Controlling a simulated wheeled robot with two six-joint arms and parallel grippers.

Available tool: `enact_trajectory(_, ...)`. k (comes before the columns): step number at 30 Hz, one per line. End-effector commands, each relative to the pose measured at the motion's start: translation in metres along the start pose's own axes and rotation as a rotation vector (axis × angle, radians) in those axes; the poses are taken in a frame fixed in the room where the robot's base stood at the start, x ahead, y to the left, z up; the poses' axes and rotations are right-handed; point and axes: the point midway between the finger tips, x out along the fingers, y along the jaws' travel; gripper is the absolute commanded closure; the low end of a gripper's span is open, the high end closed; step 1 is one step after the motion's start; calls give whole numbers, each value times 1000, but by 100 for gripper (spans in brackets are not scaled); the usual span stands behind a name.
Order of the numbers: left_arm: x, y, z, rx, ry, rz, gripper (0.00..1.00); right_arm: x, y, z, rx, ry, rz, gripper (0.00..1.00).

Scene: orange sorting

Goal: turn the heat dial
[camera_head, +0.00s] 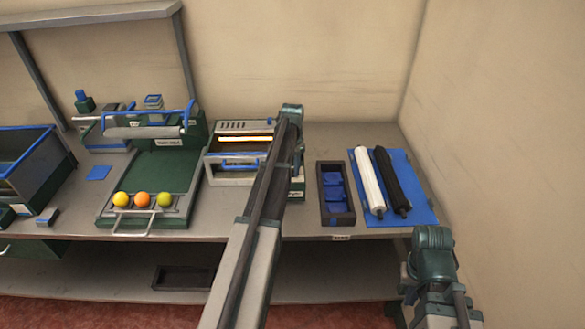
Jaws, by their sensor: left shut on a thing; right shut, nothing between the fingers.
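The heater (239,127) is a pale box with slots on top, a glowing orange bar and a blue-handled front, left of my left arm. A green panel with a small label (296,194) shows at its right side. My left gripper (297,165) is at that panel, mostly hidden by my own forearm. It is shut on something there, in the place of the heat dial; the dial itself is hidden. My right gripper (432,248) is off the table's front right corner, shut and empty, with its fingers hardly visible.
A green press (160,165) with yellow, orange and green fruit at its front stands left of the heater. A dark tray (335,216) with blue pieces and a blue mat (417,193) with white and black rollers lie right. A blue-rimmed crate (52,150) is far left.

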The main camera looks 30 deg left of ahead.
Motion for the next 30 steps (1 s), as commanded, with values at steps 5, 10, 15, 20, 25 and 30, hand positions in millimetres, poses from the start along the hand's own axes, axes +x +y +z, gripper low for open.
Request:
enact_trajectory(5,0,0,0,28,0,0,100,0,0,0,0,0,0,100)
enact_trajectory(10,0,0,0,36,0,0,100,0,0,0,0,0,0,100)
enact_trajectory(15,0,0,0,35,0,0,100,0,0,0,0,0,0,100)
enact_trajectory(20,0,0,0,35,0,0,54,0,0,0,0,0,0,100)
enact_trajectory(25,0,0,0,34,0,0,35,0,0,0,0,0,0,100)
enact_trajectory(30,0,0,0,34,0,0,35,0,0,0,0,0,0,100)
